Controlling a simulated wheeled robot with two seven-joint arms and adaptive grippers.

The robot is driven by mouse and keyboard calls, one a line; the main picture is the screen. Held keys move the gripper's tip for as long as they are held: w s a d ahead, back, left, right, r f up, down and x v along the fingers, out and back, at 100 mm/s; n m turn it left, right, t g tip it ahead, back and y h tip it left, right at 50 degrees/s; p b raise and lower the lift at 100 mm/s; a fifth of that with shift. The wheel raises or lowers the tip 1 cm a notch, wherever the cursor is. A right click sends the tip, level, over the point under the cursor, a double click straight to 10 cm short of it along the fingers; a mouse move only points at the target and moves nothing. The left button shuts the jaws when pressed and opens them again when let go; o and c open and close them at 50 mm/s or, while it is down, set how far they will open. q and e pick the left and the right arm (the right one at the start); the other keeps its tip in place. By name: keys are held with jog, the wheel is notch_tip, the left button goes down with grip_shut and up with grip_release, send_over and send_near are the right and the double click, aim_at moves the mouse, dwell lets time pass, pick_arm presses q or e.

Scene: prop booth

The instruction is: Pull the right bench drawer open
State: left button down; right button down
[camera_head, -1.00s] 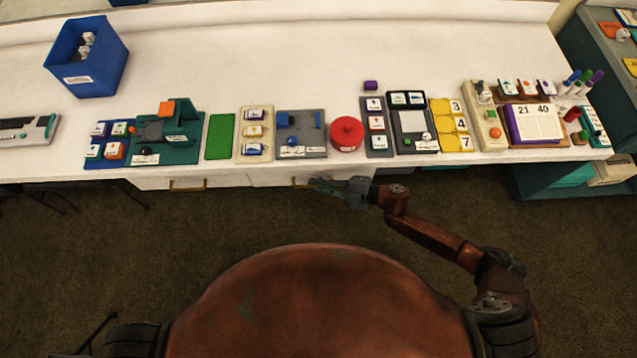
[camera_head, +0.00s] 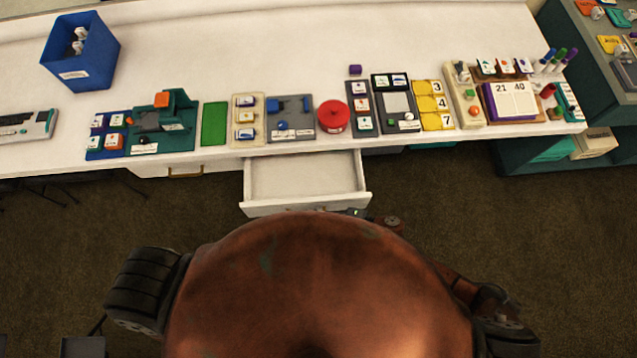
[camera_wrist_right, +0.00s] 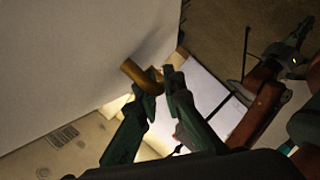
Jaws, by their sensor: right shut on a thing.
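The right bench drawer (camera_head: 305,180) is pulled well out from under the white bench, and its empty white inside shows in the head view. My right gripper (camera_wrist_right: 163,82) is shut on the drawer's brass handle (camera_wrist_right: 135,72) in the right wrist view. The pale drawer front (camera_wrist_right: 80,60) fills the upper left there. In the head view only a bit of that gripper shows at the drawer's front right corner; my red body hides most of the arm.
The left drawer (camera_head: 165,168) is shut. The white bench top (camera_head: 240,50) carries a blue bin (camera_head: 82,55), a red round lid (camera_head: 333,115) and several boards along its front edge. A teal shelf (camera_head: 550,150) stands at the right. Brown carpet is clear beside the drawer.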

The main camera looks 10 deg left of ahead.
jog(key=shift+s+d, duration=0.15)
jog(key=shift+s, duration=0.2)
jog(key=c, duration=2.3)
grip_release()
jog(key=v, duration=1.2)
jog(key=shift+w, duration=0.1)
